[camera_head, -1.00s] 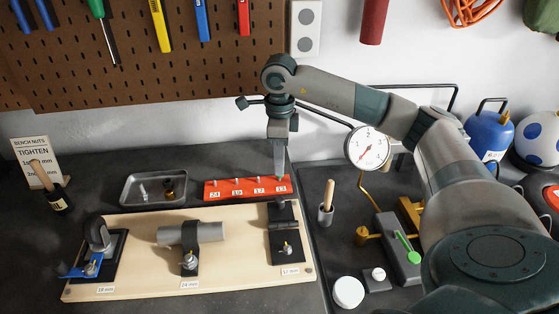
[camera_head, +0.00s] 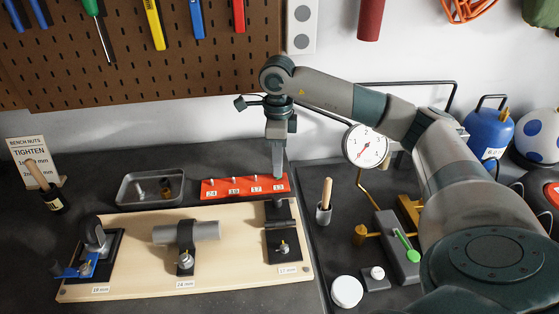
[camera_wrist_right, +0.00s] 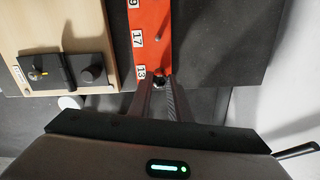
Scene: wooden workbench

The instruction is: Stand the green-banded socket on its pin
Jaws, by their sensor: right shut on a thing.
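My right gripper (camera_head: 278,174) points down at the right end of the red pin rack (camera_head: 227,192), by the label 13. In the right wrist view its fingers (camera_wrist_right: 159,80) are shut on a small dark round socket (camera_wrist_right: 159,84) at the 13 end of the rack (camera_wrist_right: 150,22). The fingers hide most of the socket, and its green band does not show clearly now. I cannot tell whether it is seated on its pin or held just above it. The pins by 24, 19 and 17 look bare. My left gripper is not in view.
A grey tray (camera_head: 128,200) with small metal parts stands left of the rack. A wooden board (camera_head: 215,270) with clamped fixtures lies in front. A wooden-handled tool in a cup (camera_head: 324,213) and a dial gauge (camera_head: 366,146) stand to the right.

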